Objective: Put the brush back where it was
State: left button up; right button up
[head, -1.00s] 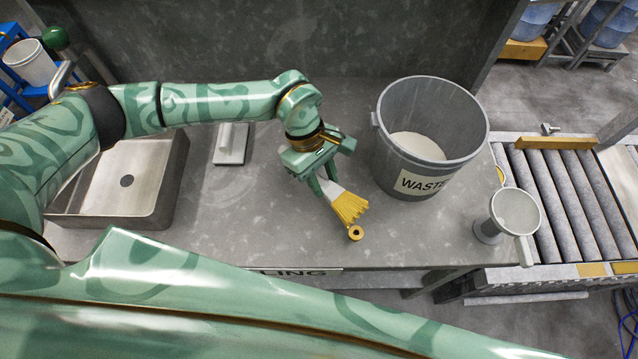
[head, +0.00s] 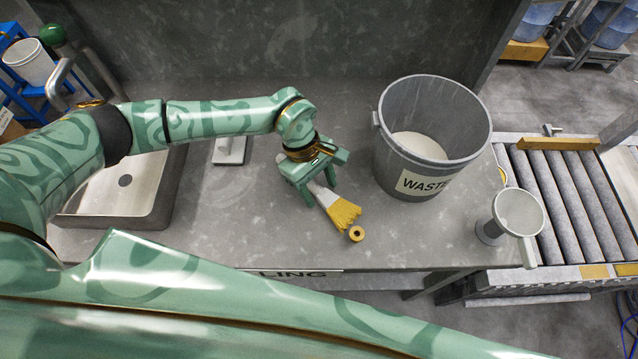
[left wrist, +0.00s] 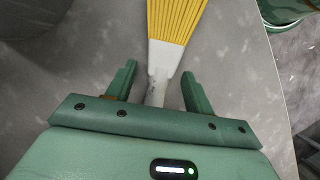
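The brush (head: 343,213) has yellow bristles and a white-grey ferrule and handle. It appears to lie on the grey counter, bristles pointing down-right in the head view, near a small brass ring. My left gripper (head: 320,194) is low over its handle. In the left wrist view, the brush (left wrist: 176,22) points away from me, and its handle runs between the two spread fingers of my left gripper (left wrist: 159,70), with a gap on each side. The handle's rear end is hidden under the gripper body. My right gripper is not in view.
The grey waste bin (head: 430,135) stands right of the brush. The brass ring (head: 356,234) lies close to the bristle tips. A sink (head: 125,195) is at left.

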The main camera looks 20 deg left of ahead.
pick_arm(q)
jog(key=p+v, duration=0.1)
jog(key=v, duration=1.1)
jog(key=shift+r, duration=0.15)
